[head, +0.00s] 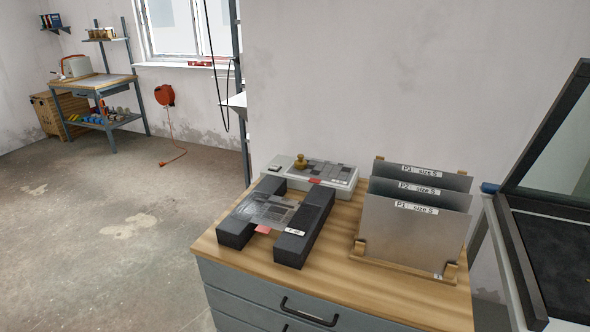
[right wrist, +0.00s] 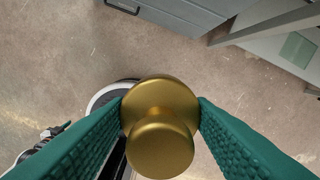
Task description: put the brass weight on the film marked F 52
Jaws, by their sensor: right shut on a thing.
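My right gripper (right wrist: 161,108) shows in the right wrist view, its green ribbed fingers shut on a brass weight (right wrist: 160,145) with a round knob. It holds the weight above the floor, away from the cabinet. Another brass knobbed weight (head: 300,161) stands upright on the pale flat box at the back of the cabinet top in the head view, at the left part of a dark patterned film (head: 328,169). A second patterned film (head: 266,209) lies across two dark blocks in front. Its small white label (head: 294,232) is too small to read. My left gripper is not in view.
The wooden cabinet top (head: 345,290) also holds a rack with several metal plates (head: 410,235) marked P1, P2 and P3, size S. A dark open-lidded machine (head: 550,240) stands at the right. A workbench (head: 95,85) is far left. Open floor (head: 120,220) lies left of the cabinet.

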